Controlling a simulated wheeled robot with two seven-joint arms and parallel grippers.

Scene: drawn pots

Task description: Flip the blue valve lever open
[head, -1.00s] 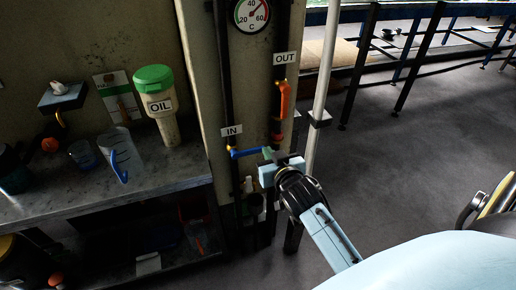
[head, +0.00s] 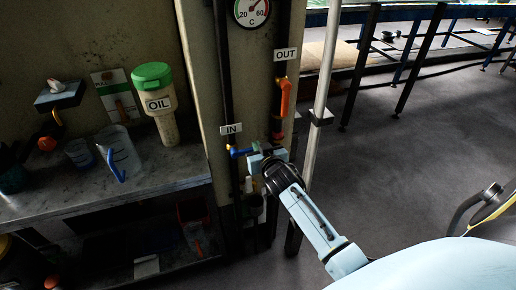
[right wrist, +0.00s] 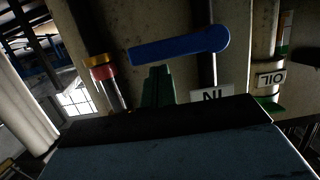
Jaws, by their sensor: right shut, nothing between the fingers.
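The blue valve lever (head: 240,153) sits on the dark pipe beside the IN label (head: 232,129) in the head view. It lies roughly level, pointing right from its pivot on the pipe. My right gripper (head: 259,151) is at the lever's free right end and partly covers it. In the right wrist view the lever (right wrist: 180,46) is a long blue bar with its round end at right. The green shut fingers (right wrist: 158,87) are just below the bar there; I cannot tell whether they touch it. My left gripper is not in view.
An orange lever (head: 285,98) hangs on the OUT pipe, below a temperature gauge (head: 251,11). A pale pole (head: 326,75) stands right of the pipes. A workbench (head: 165,172) at left holds the OIL bottle (head: 156,100) and a jug (head: 119,152). Open floor lies right.

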